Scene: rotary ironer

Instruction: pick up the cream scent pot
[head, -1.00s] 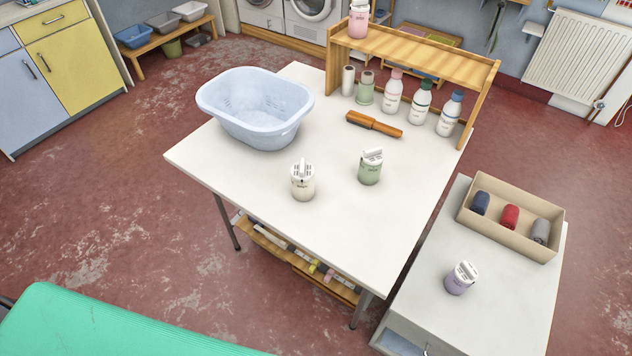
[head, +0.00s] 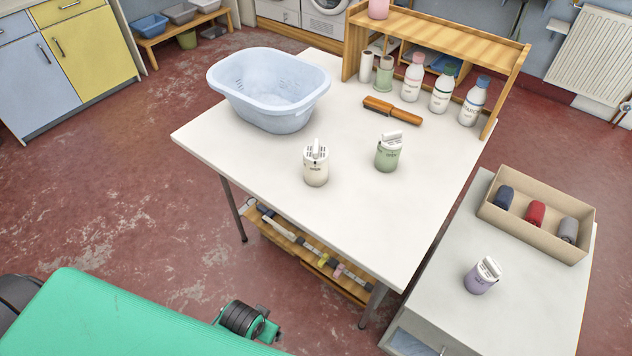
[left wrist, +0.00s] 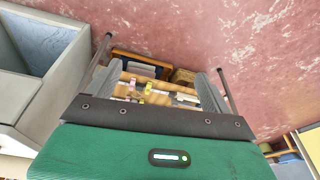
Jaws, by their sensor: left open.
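The cream scent pot (head: 316,165) stands upright on the white table (head: 255,190), near its front edge, with a white lid carrying a raised handle. A green scent pot (head: 388,153) stands to its right. My left gripper shows in the left wrist view (left wrist: 154,82), open and empty, its two grey fingers apart. Between and beyond the fingers is the low shelf under the table; the cream pot is not in that view. In the head view the gripper's fingers are not visible. My right gripper is in neither view.
A pale blue basin (head: 270,95) stands behind the cream pot. An orange-handled brush (head: 392,111), several bottles and a wooden rack (head: 450,45) are at the back. A lilac pot (head: 482,276) and a box (head: 500,222) of rolled cloths are on the side cabinet. The tabletop's front is clear.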

